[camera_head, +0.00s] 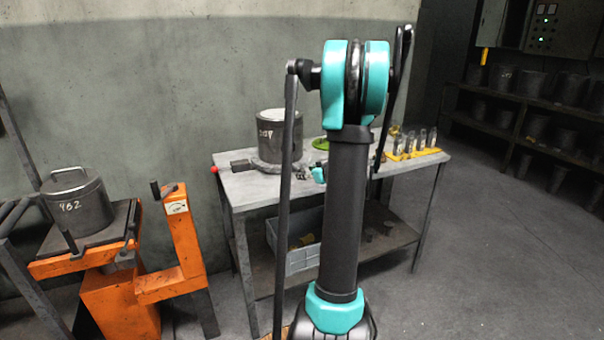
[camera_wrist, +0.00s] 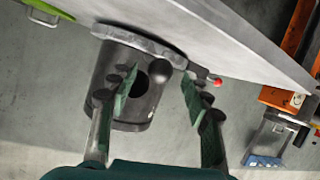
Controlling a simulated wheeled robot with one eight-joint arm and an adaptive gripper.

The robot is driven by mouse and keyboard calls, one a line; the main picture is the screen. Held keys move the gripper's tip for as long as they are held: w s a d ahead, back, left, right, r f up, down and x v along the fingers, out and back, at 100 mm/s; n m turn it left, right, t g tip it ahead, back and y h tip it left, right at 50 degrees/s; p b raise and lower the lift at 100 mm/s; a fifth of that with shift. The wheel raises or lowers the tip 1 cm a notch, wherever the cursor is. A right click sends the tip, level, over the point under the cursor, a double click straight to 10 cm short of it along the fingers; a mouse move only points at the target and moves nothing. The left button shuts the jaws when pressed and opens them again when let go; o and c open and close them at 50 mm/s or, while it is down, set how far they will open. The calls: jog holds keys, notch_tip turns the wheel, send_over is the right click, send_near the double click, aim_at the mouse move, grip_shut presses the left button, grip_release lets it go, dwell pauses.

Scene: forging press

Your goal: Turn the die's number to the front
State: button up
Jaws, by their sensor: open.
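The die, a dark grey metal cylinder (camera_head: 272,138), stands upright on a round base plate (camera_head: 262,167) on the metal table. A pale number, hard to read, is on its side and faces the head camera, left of the die's middle. Contact cannot be told. In the head view my arm mostly hides the gripper.
A lidded pot marked 962 (camera_head: 78,205) stands on an orange stand (camera_head: 165,285) at left. A red-tipped handle (camera_head: 214,169) sticks out at the table's left end. A yellow rack (camera_head: 415,154) with small clear items is at right. A grey crate (camera_head: 285,255) sits on the lower shelf.

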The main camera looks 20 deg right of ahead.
jog(key=shift+x, duration=1.85)
jog(key=shift+c, duration=0.5)
grip_shut()
